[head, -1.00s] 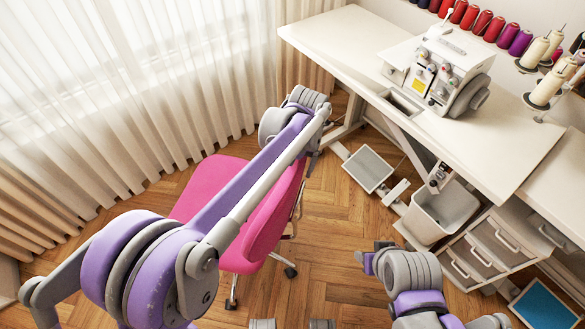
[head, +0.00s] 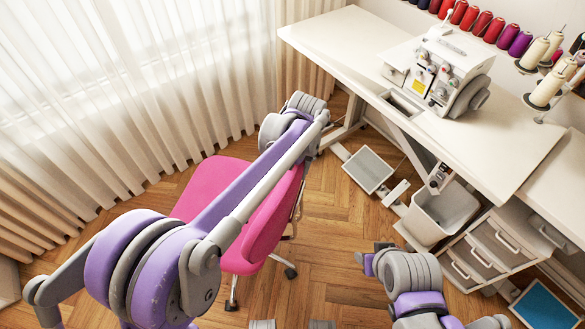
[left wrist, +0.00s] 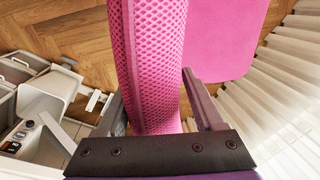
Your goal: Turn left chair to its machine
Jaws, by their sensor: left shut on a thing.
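The pink chair (head: 262,235) stands on the floor left of the sewing table, partly hidden behind my left arm. Its seat (head: 208,182) points toward the curtain and its backrest is on the table side. The white sewing machine (head: 440,72) stands on the white table (head: 330,38). My left gripper (left wrist: 158,112) is shut on the edge of the mesh backrest (left wrist: 150,60), with one finger on each side. The pink seat also shows beyond it in the left wrist view. My right arm is at the lower right of the head view; its fingers do not show.
A foot pedal (head: 367,170) and a grey bin (head: 440,213) are under the table. A drawer unit (head: 490,250) stands at the right. The curtain (head: 120,90) hangs close behind the chair. Wooden floor (head: 330,225) is clear between chair and bin.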

